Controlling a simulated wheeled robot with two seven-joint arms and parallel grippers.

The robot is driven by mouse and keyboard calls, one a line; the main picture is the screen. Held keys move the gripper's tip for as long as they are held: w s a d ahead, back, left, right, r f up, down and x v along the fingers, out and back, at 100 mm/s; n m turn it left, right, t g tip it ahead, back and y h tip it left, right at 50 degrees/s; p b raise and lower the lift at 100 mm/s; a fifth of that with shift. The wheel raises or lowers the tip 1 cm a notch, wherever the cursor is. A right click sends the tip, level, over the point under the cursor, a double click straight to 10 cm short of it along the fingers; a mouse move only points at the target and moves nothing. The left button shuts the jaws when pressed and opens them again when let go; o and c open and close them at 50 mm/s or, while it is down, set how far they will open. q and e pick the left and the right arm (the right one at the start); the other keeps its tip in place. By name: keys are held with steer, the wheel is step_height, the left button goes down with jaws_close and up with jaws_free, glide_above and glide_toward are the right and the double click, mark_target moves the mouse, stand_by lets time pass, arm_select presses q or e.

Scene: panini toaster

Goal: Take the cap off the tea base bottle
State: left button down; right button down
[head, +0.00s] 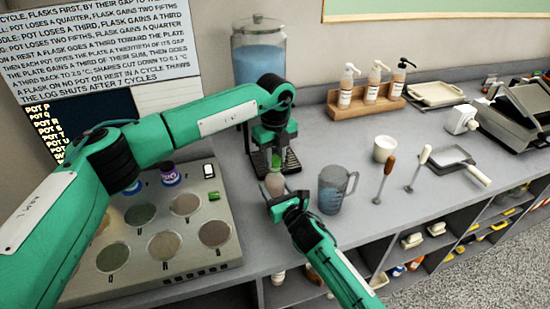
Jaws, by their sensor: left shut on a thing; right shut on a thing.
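The tea base bottle (274,185) is a small, pale brownish bottle near the front edge of the counter, upright as far as I can see. My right gripper (279,199) comes from below and is shut on its body, hiding its lower part. My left gripper (274,150) points down right above the bottle. It is shut on a small green piece, which looks like the cap (276,160). I cannot clearly tell whether the cap and the bottle's neck still touch.
A clear measuring jug (332,190) stands close to the right of the bottle. A glass dispenser (258,52) with blue liquid is behind my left gripper. A panel with round pads (185,204) lies to the left. A white cup (384,149) and upright-handled tools are further right.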

mark_target(275, 159)
arm_select(q)
steer(key=shift+r, duration=0.65)
steer(key=shift+r, duration=2)
arm_select(e)
steer(key=shift+c, duration=2.3)
jaws_free()
